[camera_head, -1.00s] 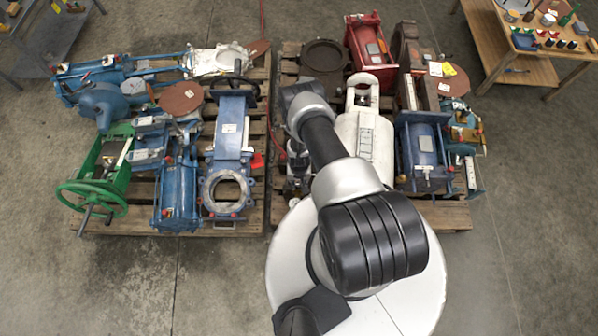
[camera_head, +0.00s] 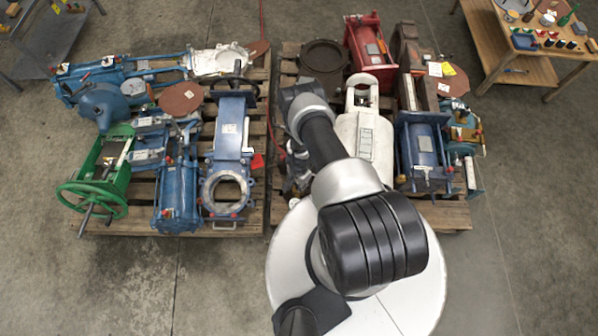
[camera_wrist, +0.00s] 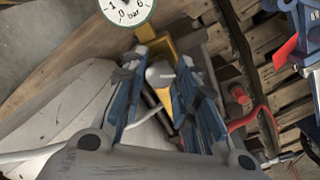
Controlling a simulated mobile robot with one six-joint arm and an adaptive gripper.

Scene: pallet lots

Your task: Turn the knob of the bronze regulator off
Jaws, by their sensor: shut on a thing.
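In the wrist view, my gripper (camera_wrist: 168,68) has its two blue-padded fingers closed in on a small rounded grey knob (camera_wrist: 160,74). Yellow-bronze metal, likely the bronze regulator (camera_wrist: 158,45), shows beyond the fingertips, and more of it shows between the fingers. The fingers hide much of the regulator's body, and I cannot read the knob's turn position. A round white gauge (camera_wrist: 126,8) marked in bar stands at the top, cut by the frame edge. In the head view my arm covers the gripper and the regulator, to the left of the white cylinder (camera_head: 365,138).
The right pallet (camera_head: 440,214) is crowded, with a blue actuator (camera_head: 422,155) and a red unit (camera_head: 368,48). A red bent pipe or handle (camera_wrist: 262,118) lies right of my fingers. The left pallet (camera_head: 240,226) holds blue valves and a green handwheel unit (camera_head: 92,196).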

